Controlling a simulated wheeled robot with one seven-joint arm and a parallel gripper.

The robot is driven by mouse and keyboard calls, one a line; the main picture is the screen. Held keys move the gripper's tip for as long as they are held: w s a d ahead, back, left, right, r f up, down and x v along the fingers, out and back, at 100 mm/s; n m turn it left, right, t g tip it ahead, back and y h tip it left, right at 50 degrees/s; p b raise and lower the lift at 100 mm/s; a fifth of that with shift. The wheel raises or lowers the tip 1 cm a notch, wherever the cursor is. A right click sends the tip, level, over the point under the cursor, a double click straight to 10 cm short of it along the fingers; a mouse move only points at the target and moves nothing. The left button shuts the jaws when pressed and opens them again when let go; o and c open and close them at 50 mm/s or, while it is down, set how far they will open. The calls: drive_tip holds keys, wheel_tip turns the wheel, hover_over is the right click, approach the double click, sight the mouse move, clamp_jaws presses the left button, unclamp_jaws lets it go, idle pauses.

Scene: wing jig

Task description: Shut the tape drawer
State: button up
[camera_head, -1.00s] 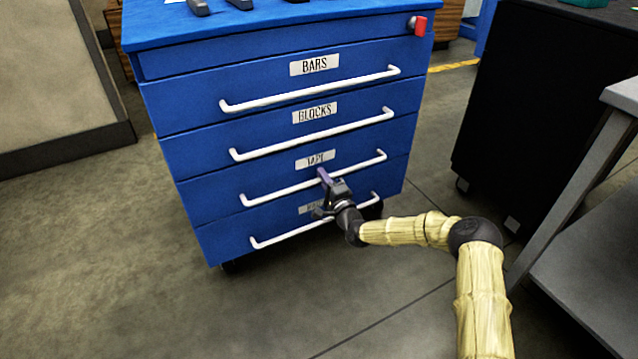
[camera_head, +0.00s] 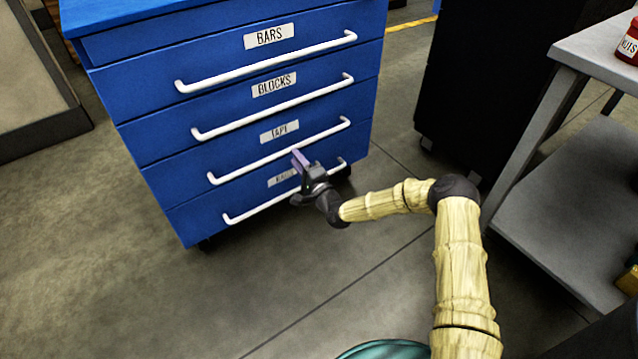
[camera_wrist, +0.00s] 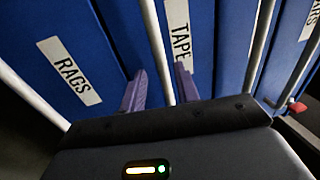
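The tape drawer (camera_head: 178,182) is the third drawer down in a blue cabinet, with a TAPE label (camera_head: 279,132) and a long white bar handle (camera_head: 250,166). Its front looks about flush with the other drawer fronts; any small gap is hard to tell. My gripper (camera_head: 299,157) is at the tape handle, right of its middle. In the wrist view the two purple fingers (camera_wrist: 161,88) stand apart on either side of the tape handle (camera_wrist: 157,40), with some space between. The gripper looks open around the bar, not clamped.
A grey bench (camera_head: 590,60) with a red container (camera_head: 628,44) stands at right. A black cabinet (camera_head: 480,80) is behind. The floor in front is clear.

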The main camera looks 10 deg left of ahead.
drive_tip(key=p+v, duration=0.4)
drive_tip(key=v, duration=0.8)
drive_tip(key=shift+s+d, duration=0.1)
